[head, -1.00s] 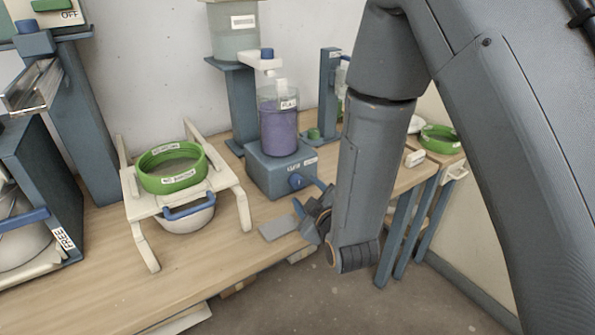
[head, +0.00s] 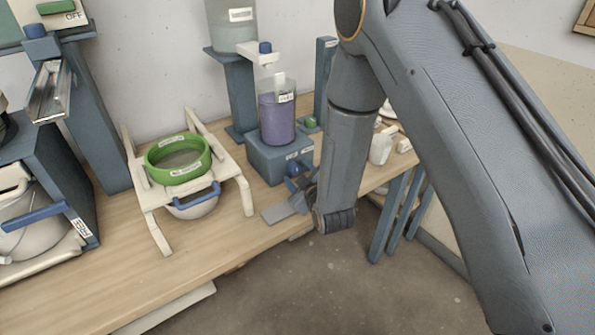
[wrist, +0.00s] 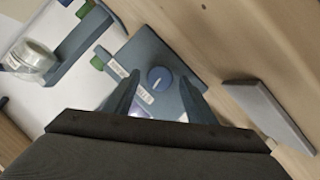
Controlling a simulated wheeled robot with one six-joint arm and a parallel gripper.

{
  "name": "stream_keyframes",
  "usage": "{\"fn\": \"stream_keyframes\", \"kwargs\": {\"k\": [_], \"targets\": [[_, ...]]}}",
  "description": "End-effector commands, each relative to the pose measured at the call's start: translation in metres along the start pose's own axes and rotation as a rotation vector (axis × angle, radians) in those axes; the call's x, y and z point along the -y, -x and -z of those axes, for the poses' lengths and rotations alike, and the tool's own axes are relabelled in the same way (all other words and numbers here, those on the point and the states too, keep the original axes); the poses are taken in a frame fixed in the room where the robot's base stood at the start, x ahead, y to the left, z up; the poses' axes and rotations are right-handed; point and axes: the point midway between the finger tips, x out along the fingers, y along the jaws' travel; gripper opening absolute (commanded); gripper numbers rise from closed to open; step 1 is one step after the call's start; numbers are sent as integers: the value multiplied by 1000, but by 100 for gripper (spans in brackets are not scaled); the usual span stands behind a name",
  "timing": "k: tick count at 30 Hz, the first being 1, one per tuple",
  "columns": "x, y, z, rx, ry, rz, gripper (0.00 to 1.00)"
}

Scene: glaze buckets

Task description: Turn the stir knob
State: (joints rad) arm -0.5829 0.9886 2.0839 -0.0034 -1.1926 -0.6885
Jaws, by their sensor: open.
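The stir knob (wrist: 160,78) is a round blue knob with a white pointer line, on the front of the blue-grey stirrer base (head: 273,158). My gripper (wrist: 158,88) is open and empty, facing the knob. In the wrist view its two fingers show to the left and right of the knob; whether they touch it or reach past it I cannot tell. In the head view my gripper (head: 299,186) is close in front of the base, and my arm partly hides that area. A jar of purple glaze (head: 277,117) stands on the base.
A grey plate (head: 277,213) lies at the table edge near my gripper. A white stand (head: 151,196) with a green ring (head: 178,159) and a bowl is to the left. A white cup (head: 380,148) is to the right, behind my arm.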

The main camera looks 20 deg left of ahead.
Motion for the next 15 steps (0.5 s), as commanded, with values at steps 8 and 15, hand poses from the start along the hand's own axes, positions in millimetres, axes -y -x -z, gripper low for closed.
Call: {"fn": "stream_keyframes", "kwargs": {"k": [8,15], "targets": [[0,-7,0,1,0,1,51],[0,-7,0,1,0,0,27]]}}
